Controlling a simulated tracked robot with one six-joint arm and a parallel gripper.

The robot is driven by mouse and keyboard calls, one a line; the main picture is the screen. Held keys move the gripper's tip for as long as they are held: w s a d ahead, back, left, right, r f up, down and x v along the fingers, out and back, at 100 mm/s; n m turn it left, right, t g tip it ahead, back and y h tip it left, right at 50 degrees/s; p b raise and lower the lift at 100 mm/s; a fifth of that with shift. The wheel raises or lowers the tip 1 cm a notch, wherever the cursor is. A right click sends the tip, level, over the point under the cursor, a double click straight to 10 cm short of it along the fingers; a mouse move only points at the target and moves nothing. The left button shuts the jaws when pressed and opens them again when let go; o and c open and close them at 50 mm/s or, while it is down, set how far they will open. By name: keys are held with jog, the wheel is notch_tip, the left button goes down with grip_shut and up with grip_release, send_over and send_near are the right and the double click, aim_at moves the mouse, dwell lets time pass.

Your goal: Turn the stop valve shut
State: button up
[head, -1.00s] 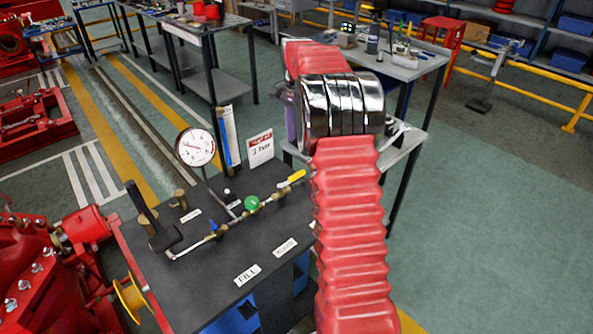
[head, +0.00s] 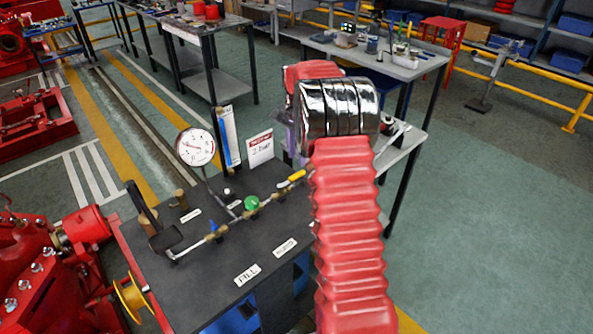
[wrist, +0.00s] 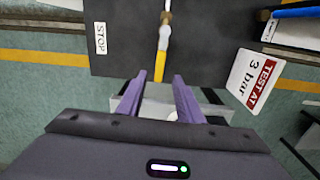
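The stop valve's yellow lever (head: 297,175) is at the right end of the pipe on the dark bench top (head: 262,254). It lies roughly in line with the pipe. In the wrist view the yellow lever (wrist: 162,62) runs from a brass fitting toward my gripper (wrist: 159,80), beside a STOP label (wrist: 100,38). My gripper is open. Its two purple fingers stand apart, with the lever's free end between or just over the tips. I cannot tell whether they touch. In the head view my arm hides most of the gripper.
Along the same pipe are a green valve knob (head: 251,203) and a blue one (head: 213,227). A pressure gauge (head: 195,147), a pump handle (head: 146,212) and a sign card (head: 260,149) stand on the bench. The sign (wrist: 254,83) is close right of my gripper in the wrist view.

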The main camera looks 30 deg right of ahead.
aim_at(296, 174)
notch_tip(296, 174, down, 7)
dwell(0.4)
jog(key=shift+c, duration=0.6)
grip_shut()
jog(key=shift+a, duration=0.15)
